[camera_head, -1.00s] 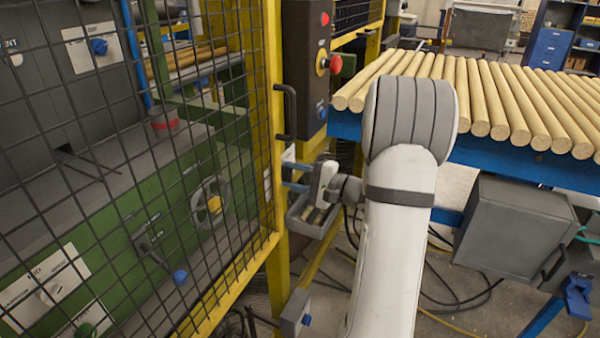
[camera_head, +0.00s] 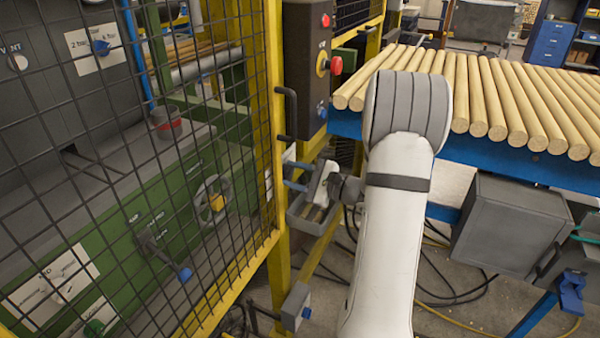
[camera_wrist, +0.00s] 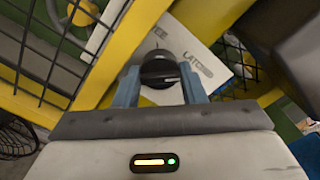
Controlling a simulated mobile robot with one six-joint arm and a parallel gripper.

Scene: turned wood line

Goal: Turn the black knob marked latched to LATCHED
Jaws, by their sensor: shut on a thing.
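The black knob (camera_wrist: 160,68) sits on a white plate (camera_wrist: 212,62) on the yellow post of the guard fence. My gripper (camera_wrist: 160,82) is shut on the knob, with one blue-grey finger on each side. A pale mark shows on the knob's face; its exact pointing is hard to tell. In the head view my gripper (camera_head: 294,186) reaches the post from the right, and the knob is hidden.
A dark control box (camera_head: 308,65) with a red button (camera_head: 336,65) stands above my gripper. A black handle (camera_head: 288,113) is on the fence. A blue-framed rack of wooden rods (camera_head: 490,95) lies right of my arm.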

